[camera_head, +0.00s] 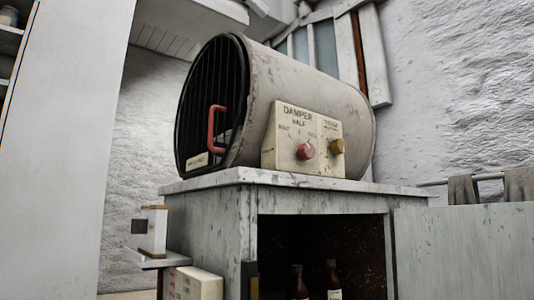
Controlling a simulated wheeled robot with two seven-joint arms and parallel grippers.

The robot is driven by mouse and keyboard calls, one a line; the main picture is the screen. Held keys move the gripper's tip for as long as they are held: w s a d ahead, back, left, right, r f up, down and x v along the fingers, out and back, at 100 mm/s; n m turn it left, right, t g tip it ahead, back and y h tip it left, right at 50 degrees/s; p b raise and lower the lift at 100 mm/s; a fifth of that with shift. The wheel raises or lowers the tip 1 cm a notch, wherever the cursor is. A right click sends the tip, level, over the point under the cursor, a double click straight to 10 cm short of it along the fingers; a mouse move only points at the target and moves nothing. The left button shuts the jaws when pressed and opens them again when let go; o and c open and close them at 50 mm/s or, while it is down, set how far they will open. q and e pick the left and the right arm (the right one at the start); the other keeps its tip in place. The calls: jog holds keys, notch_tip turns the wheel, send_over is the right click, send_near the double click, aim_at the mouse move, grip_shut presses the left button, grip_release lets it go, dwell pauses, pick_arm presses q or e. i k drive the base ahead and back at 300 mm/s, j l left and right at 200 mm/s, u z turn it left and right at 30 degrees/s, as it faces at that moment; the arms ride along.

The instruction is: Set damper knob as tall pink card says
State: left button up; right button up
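A cream control panel (301,142) is fixed on the side of a barrel-shaped kiln (290,85). It carries a red knob (306,151) under the printed words "DAMPER" and "HALF", with smaller words to either side that are too small to read surely. A brass-coloured knob (338,146) sits to its right under another small label. The red knob's pointer direction cannot be told. No tall pink card shows in this view. Neither of my grippers is in view.
The kiln stands on a worn grey cabinet (215,225) whose front is open, with dark bottles (332,280) inside. A red handle (216,129) sticks out from the barred kiln door. A small shelf (160,260) juts out at the cabinet's left.

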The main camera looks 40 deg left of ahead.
aim_at(306, 151)
jog(key=u, duration=0.85)
